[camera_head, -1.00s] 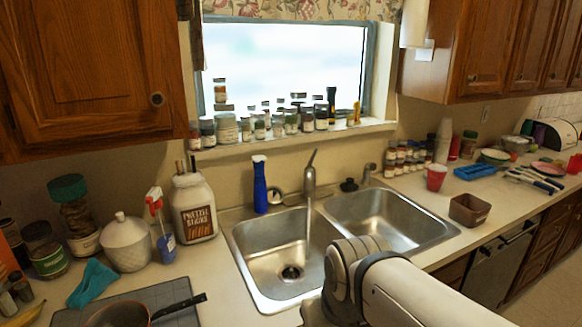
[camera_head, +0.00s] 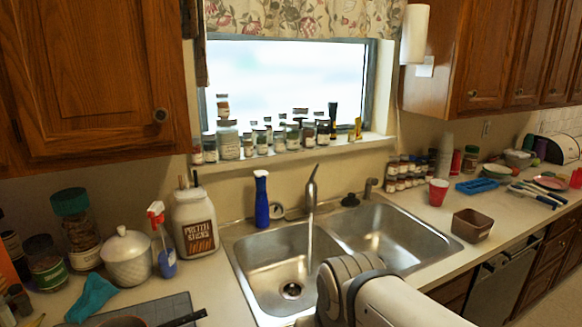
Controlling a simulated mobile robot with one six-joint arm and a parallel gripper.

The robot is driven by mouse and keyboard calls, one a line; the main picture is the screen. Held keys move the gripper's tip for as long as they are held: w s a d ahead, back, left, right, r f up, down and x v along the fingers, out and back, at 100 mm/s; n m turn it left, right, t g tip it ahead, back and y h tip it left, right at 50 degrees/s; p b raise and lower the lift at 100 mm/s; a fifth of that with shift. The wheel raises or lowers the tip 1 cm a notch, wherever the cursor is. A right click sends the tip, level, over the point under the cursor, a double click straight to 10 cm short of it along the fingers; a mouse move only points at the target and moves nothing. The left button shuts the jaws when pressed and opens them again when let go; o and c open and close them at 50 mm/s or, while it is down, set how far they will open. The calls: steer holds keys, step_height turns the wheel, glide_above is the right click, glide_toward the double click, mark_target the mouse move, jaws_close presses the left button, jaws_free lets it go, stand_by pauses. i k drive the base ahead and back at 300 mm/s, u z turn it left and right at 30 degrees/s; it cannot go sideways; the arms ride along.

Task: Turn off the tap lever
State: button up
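The tap (camera_head: 311,200) stands at the back middle of the double sink, with its lever (camera_head: 313,173) on top, tilted up and slightly right. A stream of water (camera_head: 310,242) runs from the tap into the left basin (camera_head: 265,262). My arm shows at the bottom middle, in front of the sink and below the tap, apart from it. My gripper is not visible in this view.
A blue spray bottle (camera_head: 262,200) stands left of the tap on the sink's back edge. A black stopper (camera_head: 350,200) and a side sprayer (camera_head: 368,188) are to its right. A pretzel jar (camera_head: 195,223) stands further left. The right basin (camera_head: 385,238) looks empty.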

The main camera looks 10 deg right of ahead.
mark_target(312, 177)
steer(key=u, duration=3)
steer(key=k, duration=2.15)
steer(key=z, duration=2.55)
steer(key=i, duration=0.85)
